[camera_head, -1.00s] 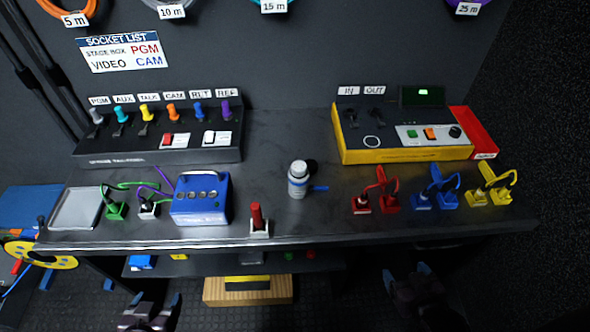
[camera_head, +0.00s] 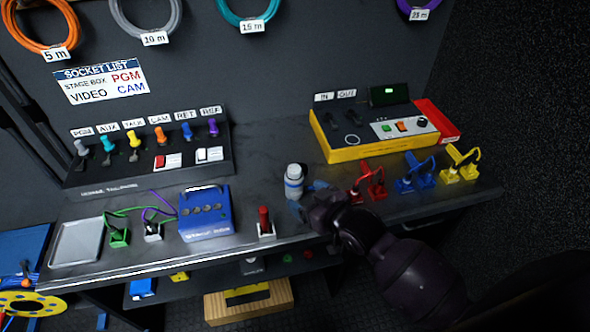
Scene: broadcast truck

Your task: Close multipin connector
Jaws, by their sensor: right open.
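A small white block with an upright red lever (camera_head: 264,222) stands at the bench's front edge, right of the blue stage box (camera_head: 207,213). I cannot tell for sure which part is the multipin connector; this lever block may be it. My right gripper (camera_head: 308,198) reaches in from the lower right over the bench. It is open, with blue-tipped fingers just right of a white bottle with a blue band (camera_head: 294,182). I cannot tell whether it touches the bottle. The gripper is right of the red lever and apart from it. My left gripper is not in view.
Red (camera_head: 368,181), blue (camera_head: 416,174) and yellow (camera_head: 460,165) cabled plugs stand along the right side. A yellow-edged panel (camera_head: 377,148) is behind them. A grey tray (camera_head: 77,243) and green plug (camera_head: 118,233) are at left. A shelf lies below.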

